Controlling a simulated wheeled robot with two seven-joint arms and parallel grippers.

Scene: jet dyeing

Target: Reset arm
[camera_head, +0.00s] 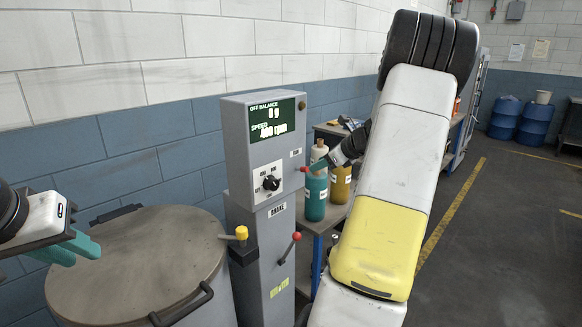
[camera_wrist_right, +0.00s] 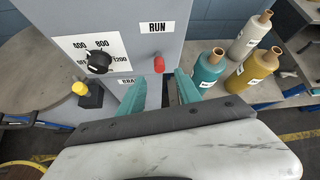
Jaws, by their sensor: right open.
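My right gripper (camera_head: 316,166) is in front of the grey control box (camera_head: 238,150), near the red knob (camera_wrist_right: 159,64) under the RUN label. In the right wrist view its two teal fingers (camera_wrist_right: 162,92) are apart, with a gap and nothing between them. The red knob lies just beyond the fingertips; I cannot tell whether they touch it. My right arm (camera_head: 385,170) bends across the middle of the head view. My left gripper (camera_head: 78,247) is at the left edge above the round machine lid; its teal fingers overlap, so its opening is unclear.
The round metal lid (camera_head: 135,262) stands left of the control column. A yellow-topped lever (camera_head: 241,234) and a red-tipped BRAKE lever (camera_head: 296,237) stick out below the box. Teal (camera_head: 315,197) and yellow (camera_head: 340,188) bottles stand on a bench behind.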

